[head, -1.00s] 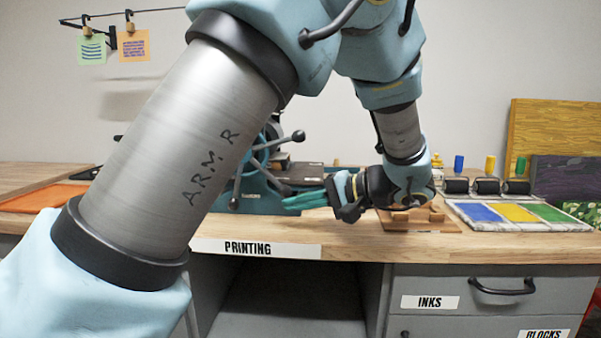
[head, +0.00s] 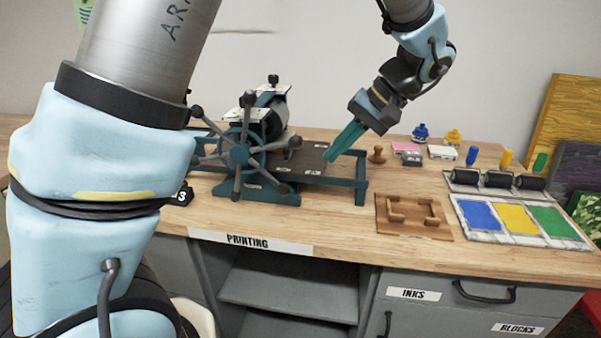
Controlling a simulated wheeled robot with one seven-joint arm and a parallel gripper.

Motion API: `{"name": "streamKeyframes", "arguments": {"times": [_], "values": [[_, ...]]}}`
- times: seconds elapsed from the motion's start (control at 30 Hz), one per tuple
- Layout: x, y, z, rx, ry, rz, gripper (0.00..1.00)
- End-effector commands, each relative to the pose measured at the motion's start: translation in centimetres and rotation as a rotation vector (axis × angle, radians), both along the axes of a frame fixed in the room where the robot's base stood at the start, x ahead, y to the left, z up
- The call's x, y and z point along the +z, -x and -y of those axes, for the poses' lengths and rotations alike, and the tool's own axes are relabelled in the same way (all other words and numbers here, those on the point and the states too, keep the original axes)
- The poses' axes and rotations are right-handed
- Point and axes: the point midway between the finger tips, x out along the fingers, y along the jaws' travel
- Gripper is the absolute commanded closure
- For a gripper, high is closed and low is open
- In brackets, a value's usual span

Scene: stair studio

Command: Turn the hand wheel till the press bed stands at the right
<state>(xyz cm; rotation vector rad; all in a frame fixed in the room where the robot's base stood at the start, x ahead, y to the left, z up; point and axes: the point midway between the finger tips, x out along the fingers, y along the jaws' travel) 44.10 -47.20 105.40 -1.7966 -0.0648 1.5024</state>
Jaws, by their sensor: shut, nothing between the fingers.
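The hand wheel (head: 240,153) has several grey spokes with dark knobs and sits on the front side of the teal press (head: 272,186). The dark press bed (head: 305,158) extends out to the right of the roller (head: 268,118), along the teal frame. How far it runs under the roller is hidden by the wheel and roller. My gripper (head: 338,150) has long teal fingers, shut and empty. It points down and left, over or beside the right end of the bed, apart from the wheel. I cannot tell whether the fingertips touch the bed.
A wooden jig (head: 412,217) lies at the bench front, right of the press. An ink slab (head: 520,220) with blue, yellow and green fields and several black rollers (head: 497,180) are further right. A wooden-handled stamp (head: 377,155) and small blocks stand behind.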

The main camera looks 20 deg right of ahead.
Motion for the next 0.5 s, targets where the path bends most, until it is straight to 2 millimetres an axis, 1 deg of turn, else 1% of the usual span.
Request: {"name": "streamKeyframes", "arguments": {"times": [0.03,0.3,0.37,0.5], "values": [[-0.6,-0.3,-0.6,0.001,-0.006,-0.002,1.0],[-5.2,-2.0,-3.5,0.001,-0.007,-0.001,1.0],[-6.0,-2.3,-4.0,0.001,-0.005,-0.002,1.0],[-7.1,-3.3,-5.5,0.001,-0.004,-0.001,1.0]]}}
